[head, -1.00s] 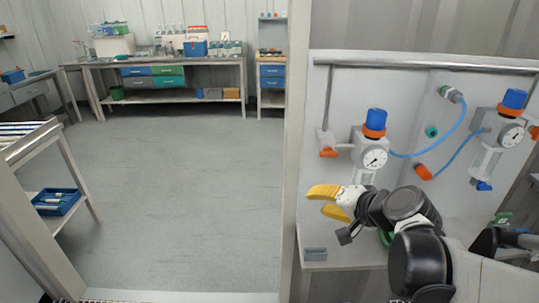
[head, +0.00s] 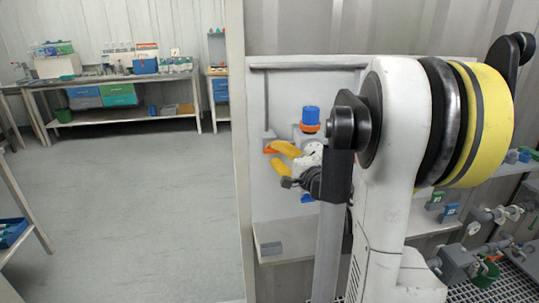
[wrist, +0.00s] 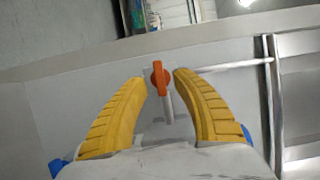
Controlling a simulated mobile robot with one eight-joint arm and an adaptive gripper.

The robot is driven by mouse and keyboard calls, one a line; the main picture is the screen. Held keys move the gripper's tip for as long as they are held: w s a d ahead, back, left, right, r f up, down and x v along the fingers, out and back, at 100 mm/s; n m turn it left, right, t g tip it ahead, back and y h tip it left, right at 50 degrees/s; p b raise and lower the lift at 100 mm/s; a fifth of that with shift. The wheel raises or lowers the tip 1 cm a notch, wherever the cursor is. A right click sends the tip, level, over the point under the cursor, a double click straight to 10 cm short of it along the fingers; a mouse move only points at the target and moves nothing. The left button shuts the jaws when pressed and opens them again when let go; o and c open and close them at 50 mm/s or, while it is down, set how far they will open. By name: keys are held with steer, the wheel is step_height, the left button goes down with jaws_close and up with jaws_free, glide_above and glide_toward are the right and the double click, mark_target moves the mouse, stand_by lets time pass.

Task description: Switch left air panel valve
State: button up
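The left air panel valve has an orange handle (head: 270,149) at the left side of the pale panel (head: 272,100). In the wrist view the orange handle (wrist: 160,79) stands upright in the gap between my finger tips, over a thin grey pipe. My gripper (head: 276,161) has two yellow fingers, spread open with space on both sides of the handle; it also shows in the wrist view (wrist: 161,80). In the head view the tips lie right by the handle. I cannot tell whether either finger touches it.
A regulator with a blue knob (head: 311,114) and orange ring stands right of the valve, its gauge partly behind my gripper. My arm hides the panel's right part. A grey post (head: 240,200) borders the panel's left. Open floor (head: 130,200) lies farther left.

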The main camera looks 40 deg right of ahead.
steer(key=shift+w+d, duration=0.2)
steer(key=shift+w, duration=1.05)
jaws_close()
